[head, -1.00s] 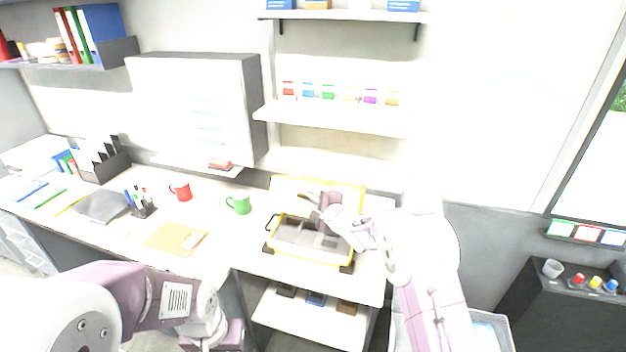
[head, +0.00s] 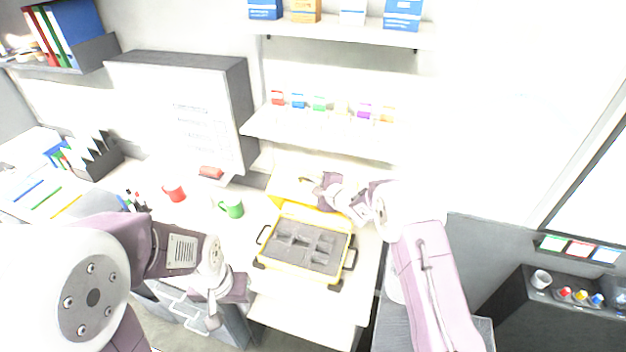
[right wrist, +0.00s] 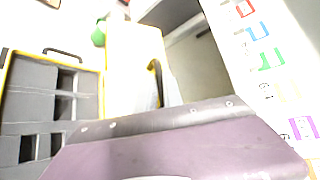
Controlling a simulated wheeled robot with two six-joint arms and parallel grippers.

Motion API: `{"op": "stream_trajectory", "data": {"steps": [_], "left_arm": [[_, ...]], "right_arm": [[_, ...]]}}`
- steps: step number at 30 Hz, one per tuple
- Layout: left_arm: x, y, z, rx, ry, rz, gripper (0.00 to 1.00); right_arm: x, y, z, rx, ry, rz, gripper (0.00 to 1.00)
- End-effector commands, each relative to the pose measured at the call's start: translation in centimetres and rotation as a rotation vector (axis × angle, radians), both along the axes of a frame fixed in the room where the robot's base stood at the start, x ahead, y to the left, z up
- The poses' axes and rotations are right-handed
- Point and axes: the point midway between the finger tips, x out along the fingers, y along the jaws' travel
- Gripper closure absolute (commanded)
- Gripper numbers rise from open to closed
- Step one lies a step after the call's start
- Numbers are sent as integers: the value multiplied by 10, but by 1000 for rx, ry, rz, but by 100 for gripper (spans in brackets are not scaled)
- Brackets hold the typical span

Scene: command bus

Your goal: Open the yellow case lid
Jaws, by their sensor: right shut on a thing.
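The yellow case (head: 297,272) stands on the worktop with its lid (head: 284,189) raised and leaning towards the back wall. Grey foam with cut-out pockets shows inside the base. In the right wrist view, the case base (right wrist: 101,100) is at the left and the pale lid with yellow edges (right wrist: 134,65) is beside it. My right gripper (head: 312,181) is at the raised lid and is shut on it; its fingertips are partly hidden. My left gripper (head: 212,312) hangs empty in front of the desk, away from the case; its jaw opening is unclear.
A green mug (head: 233,208) and a red mug (head: 175,192) stand left of the case. A shelf with small coloured labelled containers (head: 319,103) is above the lid. The worktop right of the case is mostly clear.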

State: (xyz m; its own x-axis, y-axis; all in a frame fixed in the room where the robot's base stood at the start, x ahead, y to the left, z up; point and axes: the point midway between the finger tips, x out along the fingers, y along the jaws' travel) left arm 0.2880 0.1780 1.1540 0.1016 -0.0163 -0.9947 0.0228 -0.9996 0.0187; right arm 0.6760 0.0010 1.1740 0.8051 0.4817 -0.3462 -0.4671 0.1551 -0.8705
Motion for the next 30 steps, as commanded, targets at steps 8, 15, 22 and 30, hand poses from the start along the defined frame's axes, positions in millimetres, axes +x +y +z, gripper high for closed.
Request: {"op": "stream_trajectory", "data": {"steps": [8,15,22,30], "left_arm": [[0,0,2,0,0,0,64],[0,0,2,0,0,0,64],[0,0,2,0,0,0,64],[0,0,-5,0,0,0,64]], "right_arm": [[0,1,2,0,-4,2,100],[1,1,3,0,-6,3,81],[1,0,2,0,-3,1,68],[-9,-6,4,-1,-1,-1,68]]}}
